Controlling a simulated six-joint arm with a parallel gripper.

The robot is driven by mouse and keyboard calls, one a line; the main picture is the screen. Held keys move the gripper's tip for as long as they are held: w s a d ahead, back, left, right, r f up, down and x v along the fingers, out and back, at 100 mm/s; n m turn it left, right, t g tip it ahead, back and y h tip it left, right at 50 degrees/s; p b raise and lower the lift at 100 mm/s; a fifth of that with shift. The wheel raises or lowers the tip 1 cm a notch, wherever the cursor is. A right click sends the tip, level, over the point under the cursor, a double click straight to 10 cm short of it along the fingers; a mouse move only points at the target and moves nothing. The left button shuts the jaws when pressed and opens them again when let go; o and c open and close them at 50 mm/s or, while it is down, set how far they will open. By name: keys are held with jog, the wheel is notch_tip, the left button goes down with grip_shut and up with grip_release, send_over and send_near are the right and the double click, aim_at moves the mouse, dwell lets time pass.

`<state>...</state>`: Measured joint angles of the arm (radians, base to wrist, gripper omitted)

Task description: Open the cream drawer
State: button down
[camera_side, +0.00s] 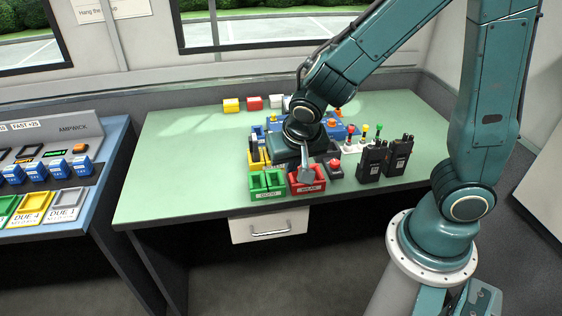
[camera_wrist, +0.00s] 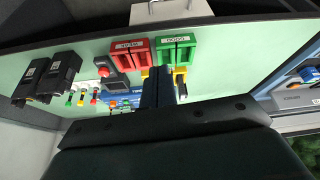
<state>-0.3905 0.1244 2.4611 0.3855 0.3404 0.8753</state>
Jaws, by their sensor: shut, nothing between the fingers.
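The cream drawer (camera_side: 262,226) is under the front edge of the green table in the side view. It has a silver bar handle (camera_side: 270,233) and looks shut. In the wrist view the drawer (camera_wrist: 150,12) shows at the top edge, partly cut off. My gripper (camera_side: 307,172) is above the table, behind and above the drawer, over the coloured trays and apart from the handle. In the wrist view my gripper (camera_wrist: 158,75) has its fingers together with nothing between them.
A green tray (camera_side: 267,182) and a red tray (camera_side: 306,184) stand near the table's front edge, above the drawer. Black radios (camera_side: 385,158) stand to their right. The floor before the drawer looks clear.

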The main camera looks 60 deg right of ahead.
notch_tip(320, 180, down, 9)
jog(key=w+a+m+h, duration=0.1)
jog(key=w+a+h, duration=0.1)
jog(key=t+h, duration=0.1)
jog(key=t, duration=0.2)
send_near(272, 226)
jog(key=shift+w+v, duration=0.2)
jog(key=shift+v, duration=2.05)
jog(key=shift+d+r, duration=0.1)
jog(key=shift+x, duration=4.9)
jog(key=shift+s, duration=0.1)
jog(key=s+a, duration=0.9)
jog(key=shift+s+a, duration=0.2)
jog(key=shift+a, duration=0.1)
